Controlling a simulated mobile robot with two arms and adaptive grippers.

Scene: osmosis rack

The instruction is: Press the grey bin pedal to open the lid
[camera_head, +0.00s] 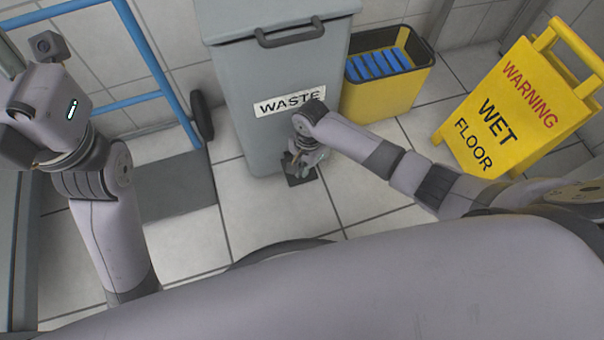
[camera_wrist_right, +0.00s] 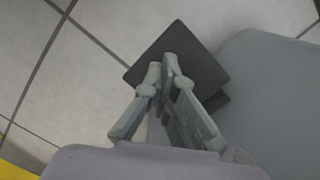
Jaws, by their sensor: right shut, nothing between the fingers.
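The grey waste bin (camera_head: 235,110) stands upright in the middle of the head view, with its lid (camera_head: 230,22) shut. The dark pedal (camera_head: 302,181) juts out at the bin's foot, partly hidden by my right gripper (camera_head: 292,168). In the right wrist view the pedal (camera_wrist_right: 205,72) is a dark square plate beside the bin's grey wall (camera_wrist_right: 270,100). My right gripper (camera_wrist_right: 167,62) is shut and empty, its fingertips over the pedal plate. I cannot tell whether they touch it. My left arm is raised at the left, its fingers not visible.
A yellow bucket (camera_head: 385,100) with blue slats stands right of the bin. A yellow wet floor sign (camera_head: 480,140) stands farther right. A blue-framed cart (camera_head: 183,190) with a dark wheel is at the left. Tiled floor in front of the bin is clear.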

